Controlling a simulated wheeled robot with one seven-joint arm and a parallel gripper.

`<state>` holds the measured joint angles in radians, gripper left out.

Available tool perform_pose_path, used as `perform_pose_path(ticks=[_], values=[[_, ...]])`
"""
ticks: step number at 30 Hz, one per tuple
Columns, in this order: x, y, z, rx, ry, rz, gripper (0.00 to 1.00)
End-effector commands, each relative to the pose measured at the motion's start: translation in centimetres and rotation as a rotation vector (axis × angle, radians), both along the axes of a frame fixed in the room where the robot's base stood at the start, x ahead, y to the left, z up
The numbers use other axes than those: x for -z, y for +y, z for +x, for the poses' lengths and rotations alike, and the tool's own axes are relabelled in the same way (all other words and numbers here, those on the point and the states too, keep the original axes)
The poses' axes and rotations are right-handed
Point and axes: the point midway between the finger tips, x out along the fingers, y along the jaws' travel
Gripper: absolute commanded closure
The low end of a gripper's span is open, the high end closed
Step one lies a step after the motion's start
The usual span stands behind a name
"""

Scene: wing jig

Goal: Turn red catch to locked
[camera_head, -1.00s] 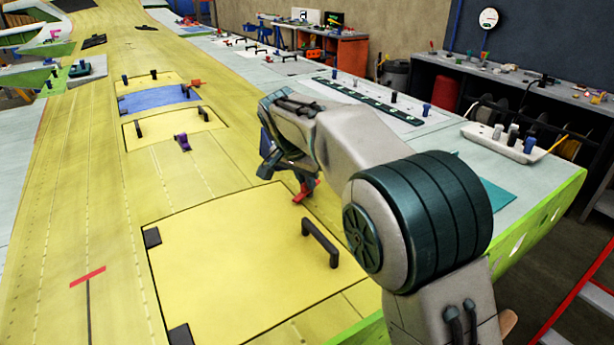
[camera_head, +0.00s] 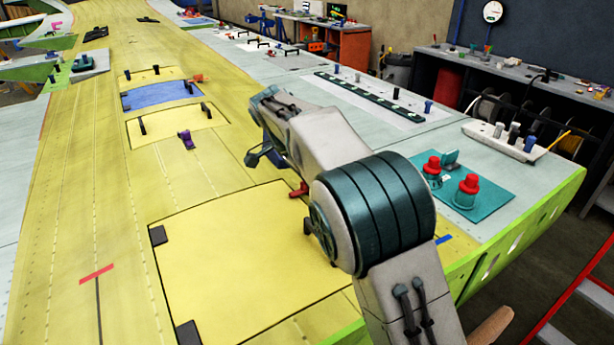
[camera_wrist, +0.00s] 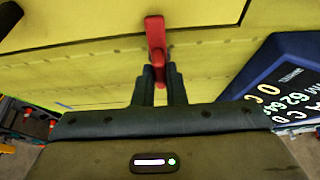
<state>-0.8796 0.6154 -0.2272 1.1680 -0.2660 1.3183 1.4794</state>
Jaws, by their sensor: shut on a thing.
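The red catch (camera_wrist: 156,38) shows in the wrist view at the seam of a yellow panel. Its bar runs up and down in that picture, down between my fingers. My gripper (camera_wrist: 161,75) is shut on the lower end of the bar. In the head view the red catch (camera_head: 299,190) sits at the far right corner of the large yellow hatch (camera_head: 230,270), partly hidden under my wrist. My fingertips are hidden there. I cannot tell from its angle whether the catch is locked.
The hatch has dark hinges (camera_head: 158,235) on its left and a black handle (camera_head: 308,226), partly behind my arm. A teal plate (camera_head: 490,197) with red knobs lies right of my arm. A small purple piece (camera_head: 185,137) and smaller panels lie beyond.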

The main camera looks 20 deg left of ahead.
Motion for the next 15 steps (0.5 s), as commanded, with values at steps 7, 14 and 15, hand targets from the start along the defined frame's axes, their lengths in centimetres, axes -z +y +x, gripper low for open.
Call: perform_pose_path(ticks=[7, 14, 15], values=[[-0.15, 0.13, -0.01, -0.001, -0.003, 0.004, 1.00], [-0.09, 0.08, -0.01, -0.001, -0.002, 0.002, 0.67], [-0.08, 0.07, 0.00, -0.001, -0.002, 0.002, 0.67]])
